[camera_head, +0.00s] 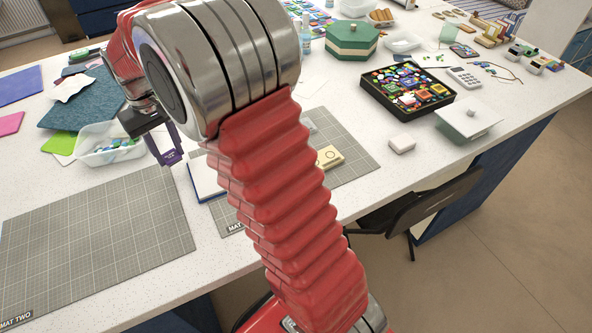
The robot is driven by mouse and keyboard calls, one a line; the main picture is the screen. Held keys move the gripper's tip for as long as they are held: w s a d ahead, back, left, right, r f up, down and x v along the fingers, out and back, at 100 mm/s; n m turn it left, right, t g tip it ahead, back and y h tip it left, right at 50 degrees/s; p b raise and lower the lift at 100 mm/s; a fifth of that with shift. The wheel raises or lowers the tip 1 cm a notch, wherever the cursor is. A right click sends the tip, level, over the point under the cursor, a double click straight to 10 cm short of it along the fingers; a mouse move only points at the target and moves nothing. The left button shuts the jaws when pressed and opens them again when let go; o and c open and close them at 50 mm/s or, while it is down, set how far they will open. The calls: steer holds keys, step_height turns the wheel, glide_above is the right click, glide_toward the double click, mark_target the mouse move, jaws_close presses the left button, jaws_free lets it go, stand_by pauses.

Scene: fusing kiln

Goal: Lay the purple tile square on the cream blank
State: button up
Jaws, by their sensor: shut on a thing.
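My gripper (164,151) is at the left of my arm, raised over the worktop near the clear tub. It points down and is shut on the small dark purple tile (172,157) at its fingertips. The tile is small in view, and its exact tilt is hard to tell. A pale cream block (328,157) with a round mark on top lies on the grey gridded mat right of my arm, apart from the gripper. I cannot tell if it is the cream blank. A white slab with a blue edge (204,181) lies partly behind my arm.
Mat two (95,245) at the front left is bare. A clear tub (108,143) with coloured pieces stands left of the gripper. A black tray of coloured glass (408,88), a green box (351,40) and a pale block (402,143) are to the right. My arm hides the middle.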

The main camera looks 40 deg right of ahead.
steer(key=s+d+r+m, duration=0.1)
steer(key=s+d+r, duration=0.2)
steer(key=s+d, duration=0.8)
steer(key=s+d+r+m, duration=0.1)
steer(key=s+d+r, duration=0.3)
steer(key=s+d, duration=0.7)
steer(key=shift+s+d+r, duration=0.2)
steer(key=shift+s+r, duration=0.05)
steer(key=shift+s, duration=0.6)
steer(key=shift+f, duration=3.15)
steer(key=shift+f, duration=1.9)
